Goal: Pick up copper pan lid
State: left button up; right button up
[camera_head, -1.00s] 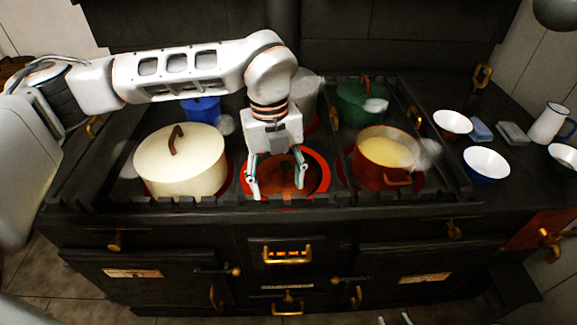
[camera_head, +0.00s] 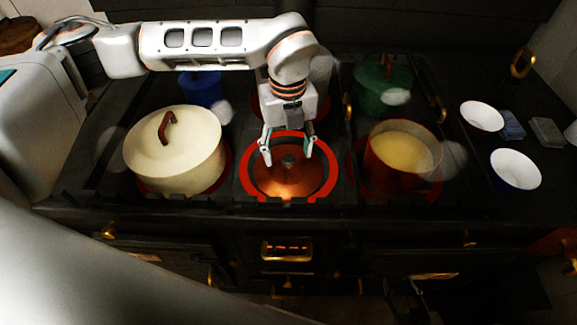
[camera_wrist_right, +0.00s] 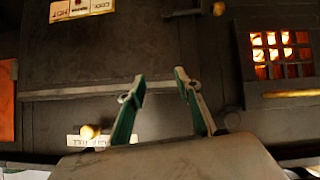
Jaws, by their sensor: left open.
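The copper pan lid (camera_head: 287,184) is a shiny copper disc with a dark knob (camera_head: 288,161). It sits inside a red ring (camera_head: 249,193) at the front middle of the stove in the head view. My left gripper (camera_head: 288,158) is open and empty, with its fingers either side of the knob in the picture. I cannot tell whether they touch the lid. My right gripper (camera_wrist_right: 159,82) shows only in the right wrist view, open and empty in front of the stove's dark front, away from the lid.
A cream lidded pot (camera_head: 172,160) stands left of the lid. A red pot (camera_head: 379,178) with yellow contents stands right. Blue (camera_head: 202,89) and green (camera_head: 384,88) pots are behind. White bowls (camera_head: 516,168) sit at right. A glowing grate (camera_wrist_right: 280,48) shows in the wrist view.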

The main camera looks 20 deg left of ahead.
aim_at(288, 165)
pick_arm(q)
jog(key=shift+f, duration=1.45)
jog(key=shift+s, duration=0.1)
grip_shut()
jog(key=shift+r, duration=0.1)
